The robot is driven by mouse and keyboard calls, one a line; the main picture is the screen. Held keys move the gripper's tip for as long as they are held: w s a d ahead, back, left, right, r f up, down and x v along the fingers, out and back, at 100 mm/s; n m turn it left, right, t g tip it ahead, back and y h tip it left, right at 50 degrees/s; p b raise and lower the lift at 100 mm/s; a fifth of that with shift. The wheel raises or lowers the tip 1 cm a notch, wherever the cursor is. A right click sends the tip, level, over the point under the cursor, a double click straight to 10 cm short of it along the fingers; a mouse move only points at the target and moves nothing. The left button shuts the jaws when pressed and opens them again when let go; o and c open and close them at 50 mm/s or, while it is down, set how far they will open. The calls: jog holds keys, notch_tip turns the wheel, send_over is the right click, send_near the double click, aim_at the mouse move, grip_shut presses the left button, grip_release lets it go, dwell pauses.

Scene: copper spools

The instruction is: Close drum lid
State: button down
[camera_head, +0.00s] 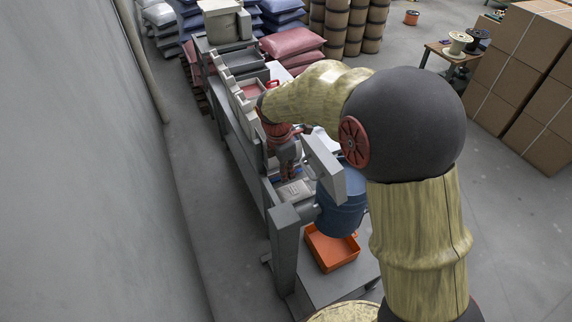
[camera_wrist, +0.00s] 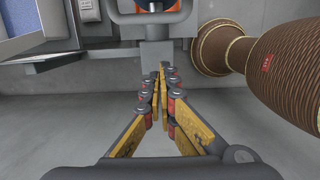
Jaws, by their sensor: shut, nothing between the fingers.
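A blue drum (camera_head: 342,212) sits at the near end of a long grey machine in the head view, partly hidden behind my arm. A thick grey panel (camera_head: 325,168) stands tilted beside the drum's upper side; I cannot tell for sure whether it is the lid. My gripper (camera_head: 291,170) is left of this panel, over the machine's bed, small and partly hidden. In the wrist view my gripper (camera_wrist: 162,72) is shut and empty, its fingertips together below a grey handle-like bar (camera_wrist: 150,19). I cannot tell whether they touch anything.
An orange tray (camera_head: 332,250) lies below the drum. The machine's grey frame (camera_head: 284,250) and upright trays (camera_head: 240,100) line the left. A wall (camera_head: 80,170) stands further left, with a strip of bare floor between. Cartons (camera_head: 520,75) stand at right.

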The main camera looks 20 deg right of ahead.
jog(key=d, duration=0.1)
jog(key=d+f+p, duration=0.1)
jog(key=d+f, duration=0.1)
jog(key=d, duration=0.1)
jog(key=shift+w, duration=0.4)
jog(key=shift+d+r+p, duration=0.1)
jog(key=shift+p, duration=0.2)
